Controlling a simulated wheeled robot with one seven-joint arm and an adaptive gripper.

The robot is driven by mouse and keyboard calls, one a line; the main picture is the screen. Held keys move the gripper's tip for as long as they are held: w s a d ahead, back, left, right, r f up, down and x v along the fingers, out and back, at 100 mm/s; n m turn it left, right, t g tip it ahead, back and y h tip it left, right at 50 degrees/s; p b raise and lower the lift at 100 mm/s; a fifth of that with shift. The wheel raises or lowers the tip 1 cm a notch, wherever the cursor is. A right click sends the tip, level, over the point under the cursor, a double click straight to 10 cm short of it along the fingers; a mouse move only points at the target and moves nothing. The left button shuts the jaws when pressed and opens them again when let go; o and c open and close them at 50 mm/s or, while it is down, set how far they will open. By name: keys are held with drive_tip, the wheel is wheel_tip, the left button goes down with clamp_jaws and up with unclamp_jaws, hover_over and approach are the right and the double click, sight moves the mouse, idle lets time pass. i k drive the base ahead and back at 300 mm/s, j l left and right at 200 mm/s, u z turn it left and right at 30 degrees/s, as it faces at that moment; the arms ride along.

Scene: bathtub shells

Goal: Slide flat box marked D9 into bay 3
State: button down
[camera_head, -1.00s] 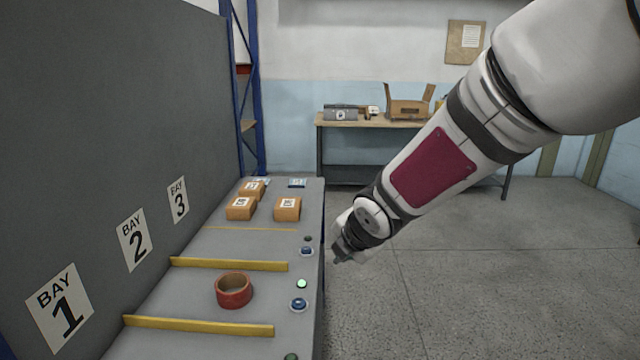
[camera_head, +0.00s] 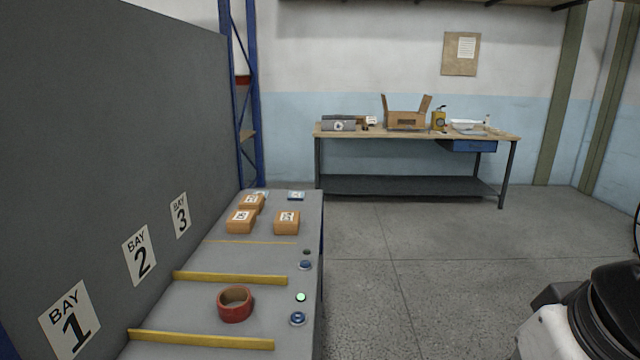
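The grey bench top (camera_head: 225,258) runs along a tall grey panel with bay signs. The bay 3 sign (camera_head: 180,215) is the farthest. The strip below it, between a yellow divider (camera_head: 230,279) and a thin yellow line (camera_head: 250,242), looks bare. Beyond the line stand three brown labelled boxes: front left (camera_head: 240,222), front right (camera_head: 286,223) and back left (camera_head: 251,202). A small flat item (camera_head: 296,196) lies at the far right, and another is partly hidden behind the back box. I cannot read D9 on any label. My gripper's fingers are not visible; only part of my arm shows lower right.
A red tape roll (camera_head: 235,304) lies between the two yellow dividers, by the bay 2 sign (camera_head: 140,255). Buttons and a green light (camera_head: 300,297) line the bench's right edge. A workbench (camera_head: 410,133) stands at the back wall. The floor (camera_head: 400,260) between is clear.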

sight(241, 221)
drive_tip(key=i+l+z, duration=0.2)
drive_tip(key=i+l, duration=0.25)
drive_tip(key=i+l+z, duration=0.2)
drive_tip(key=i+l, duration=0.25)
drive_tip(key=i+l+z, duration=0.2)
drive_tip(key=i, duration=0.35)
drive_tip(key=i+u, duration=0.15)
drive_tip(key=i, duration=0.45)
drive_tip(key=i+l+u, duration=0.15)
drive_tip(key=i, duration=0.45)
drive_tip(key=i+l+u, duration=0.2)
drive_tip(key=i, duration=0.4)
drive_tip(key=i+u, duration=0.3)
drive_tip(key=u, duration=0.2)
drive_tip(key=i+u, duration=0.3)
drive_tip(key=u, duration=0.15)
drive_tip(key=i+l+u, duration=0.15)
drive_tip(key=i+u, duration=0.15)
drive_tip(key=u, duration=0.2)
drive_tip(key=i+u, duration=0.2)
drive_tip(key=u, duration=0.2)
drive_tip(key=i+l+u, duration=0.1)
drive_tip(key=u, duration=0.3)
drive_tip(key=i+l+u, duration=0.15)
drive_tip(key=i+u, duration=0.2)
drive_tip(key=i+l+u, duration=0.15)
drive_tip(key=u, duration=0.25)
